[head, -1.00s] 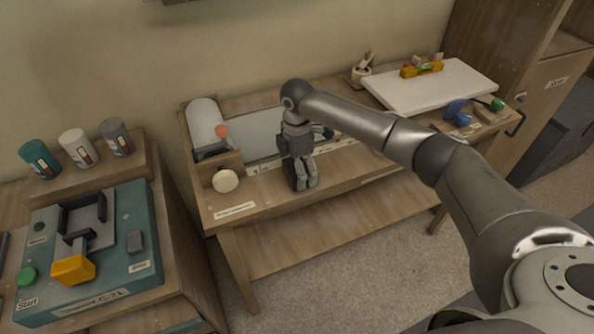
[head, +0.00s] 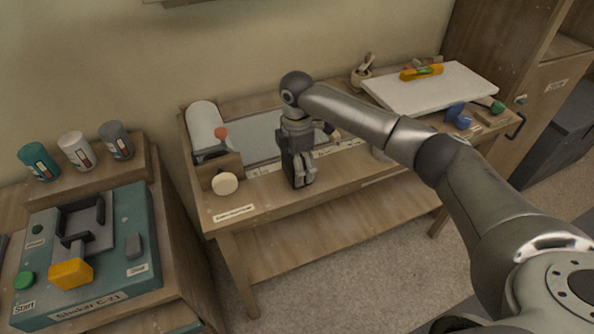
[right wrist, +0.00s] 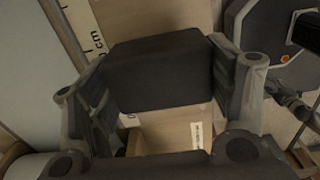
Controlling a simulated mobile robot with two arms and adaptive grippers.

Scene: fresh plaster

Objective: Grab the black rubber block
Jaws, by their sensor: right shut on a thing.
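The black rubber block (right wrist: 160,72) is in the right wrist view, a dark flat-faced piece lying between the two fingers of my right gripper (right wrist: 165,95). The fingers close on its left and right sides. In the head view my right gripper (head: 302,176) points down over the front part of the wooden bench. The block cannot be told apart clearly there from the dark gripper parts. Whether it touches the bench top is unclear. My left gripper is not in view.
The wooden bench (head: 335,189) carries a roller device with a cream knob (head: 225,183) left of the gripper and a white board (head: 430,88) at right. A teal shaker (head: 128,243) stands at left, below several cups. The bench front around the gripper is mostly clear.

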